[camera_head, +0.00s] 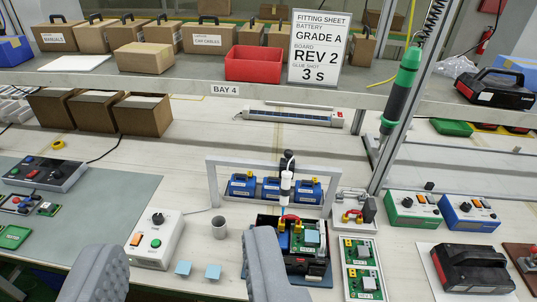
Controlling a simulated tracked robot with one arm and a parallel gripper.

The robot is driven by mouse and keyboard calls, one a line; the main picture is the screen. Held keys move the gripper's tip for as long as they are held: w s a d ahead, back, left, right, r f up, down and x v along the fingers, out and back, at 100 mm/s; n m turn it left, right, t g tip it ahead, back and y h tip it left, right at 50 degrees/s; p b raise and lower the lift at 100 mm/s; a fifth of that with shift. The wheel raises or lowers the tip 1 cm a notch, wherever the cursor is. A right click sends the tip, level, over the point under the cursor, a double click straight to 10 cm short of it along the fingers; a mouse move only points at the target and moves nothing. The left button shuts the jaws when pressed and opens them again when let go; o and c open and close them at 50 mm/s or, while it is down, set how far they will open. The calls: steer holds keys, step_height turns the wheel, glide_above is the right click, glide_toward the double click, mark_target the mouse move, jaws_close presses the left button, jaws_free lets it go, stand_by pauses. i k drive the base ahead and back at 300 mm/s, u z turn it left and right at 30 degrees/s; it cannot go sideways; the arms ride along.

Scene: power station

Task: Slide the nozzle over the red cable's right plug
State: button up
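A dispenser with a black top, white body and thin blue nozzle (284,194) stands upright above an open black unit (264,222) on the bench. A small red cable (290,217) arches inside the unit, near yellow plugs; its right plug (298,227) shows as a small yellow piece. The nozzle tip appears close to the cable's left part; I cannot tell whether they touch. My gripper (183,243) is open and empty, its two grey fingers wide apart at the lower left. The right finger covers part of the unit's left side.
A control box (152,240), a grey cup (219,226) and two light blue blocks (213,271) lie between or near my fingers. A grey frame (213,180) with blue batteries (272,187) stands behind the unit. Green boards (362,252) lie right. A fitting sheet (318,48) reads "REV 2".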

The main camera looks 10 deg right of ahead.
mark_target(287, 166)
steer(key=u, duration=0.05)
steer(key=i, duration=1)
steer(key=z, duration=0.05)
